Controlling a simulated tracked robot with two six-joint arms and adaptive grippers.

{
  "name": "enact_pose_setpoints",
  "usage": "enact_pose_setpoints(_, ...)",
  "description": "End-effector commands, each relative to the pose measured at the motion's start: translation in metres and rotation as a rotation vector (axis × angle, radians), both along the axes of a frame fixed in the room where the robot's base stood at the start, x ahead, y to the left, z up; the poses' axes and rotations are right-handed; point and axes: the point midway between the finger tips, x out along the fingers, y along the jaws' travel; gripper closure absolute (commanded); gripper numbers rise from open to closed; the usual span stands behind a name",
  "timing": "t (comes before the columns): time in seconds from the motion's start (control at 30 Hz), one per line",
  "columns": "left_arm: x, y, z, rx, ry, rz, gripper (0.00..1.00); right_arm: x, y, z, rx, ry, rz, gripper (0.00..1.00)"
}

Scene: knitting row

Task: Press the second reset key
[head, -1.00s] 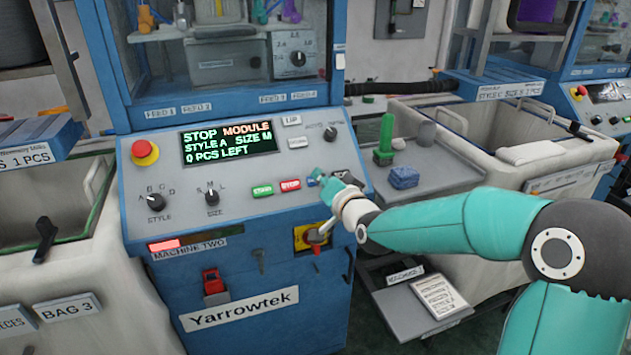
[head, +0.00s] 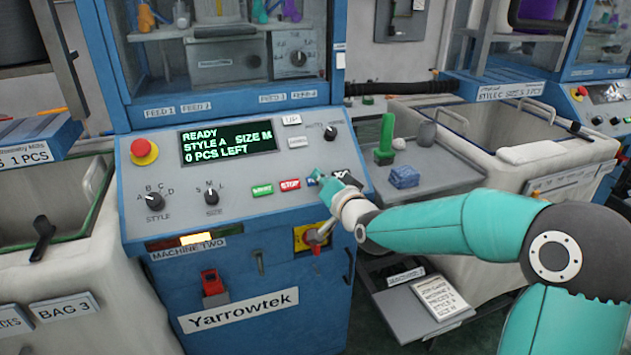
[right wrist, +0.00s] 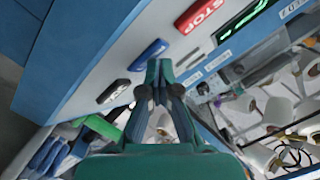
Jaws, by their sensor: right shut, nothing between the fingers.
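The panel of the blue machine (head: 230,218) carries a row of keys: green START (head: 262,190), red STOP (head: 290,184), then a blue key and a black key partly hidden by my gripper. My right gripper (head: 318,178) is shut and empty, its fingertips over the right end of this row. In the right wrist view the fingertips (right wrist: 158,68) are close beside the blue key (right wrist: 149,54), with the black key (right wrist: 113,92) on the other side and STOP (right wrist: 200,14) beyond. I cannot tell whether they touch the panel. The screen (head: 229,143) reads READY, STYLE A, SIZE M, 0 PCS LEFT.
A red emergency knob (head: 144,152) and selector dials (head: 155,201) are on the left of the panel. An amber lamp (head: 196,239) is lit below the panel.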

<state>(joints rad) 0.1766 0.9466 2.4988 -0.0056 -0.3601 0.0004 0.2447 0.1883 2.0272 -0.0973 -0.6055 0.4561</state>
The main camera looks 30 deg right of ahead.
Motion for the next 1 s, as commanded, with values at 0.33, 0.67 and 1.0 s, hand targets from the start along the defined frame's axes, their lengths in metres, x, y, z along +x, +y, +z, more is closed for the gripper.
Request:
enact_pose_setpoints(0.33,0.000,0.000,0.000,0.000,0.000,0.000,0.24,-0.002,0.001,0.002,0.000,0.002,0.001,1.00)
enact_pose_setpoints(0.67,0.000,0.000,-0.001,0.000,0.000,0.000,0.24,-0.010,0.002,0.012,0.001,0.001,0.000,1.00)
enact_pose_setpoints(1.0,0.000,0.000,0.001,0.000,0.000,0.000,0.24,-0.012,0.002,0.015,0.000,0.001,-0.001,1.00)
